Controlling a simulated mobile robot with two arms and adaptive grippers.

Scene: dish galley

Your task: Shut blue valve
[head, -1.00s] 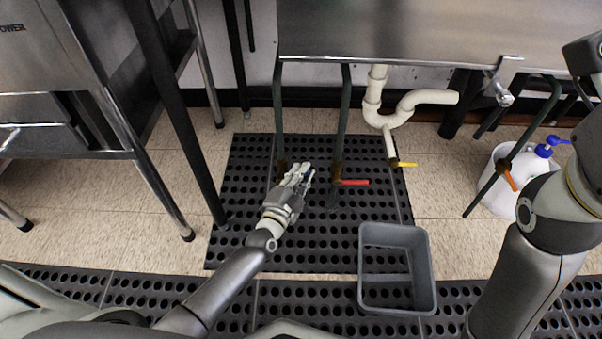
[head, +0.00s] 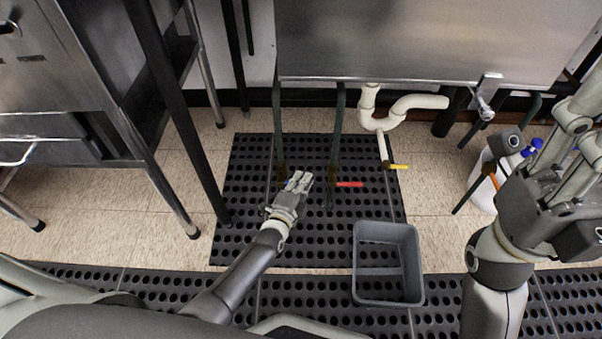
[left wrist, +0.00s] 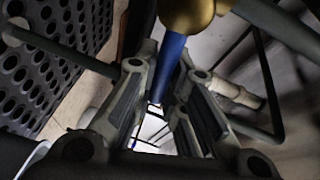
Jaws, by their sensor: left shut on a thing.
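The blue valve handle (left wrist: 168,68) shows in the left wrist view. It runs from a brass valve body (left wrist: 187,14) down between the fingers of my left gripper (left wrist: 158,105). In the head view my left gripper (head: 298,182) is low over the black mat, beside the left green pipe (head: 277,120). It is shut on the blue handle, which is mostly hidden by the fingers there. My right gripper (head: 562,150) is at the right edge, far from the blue valve, and its fingertips are not clear.
A red handle (head: 349,184) is just right of my left gripper, with a yellow handle (head: 398,167) beyond it. A grey bin (head: 388,302) stands on the mat (head: 250,235). A white jug (head: 482,190) and orange handle (head: 494,182) are near my right arm.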

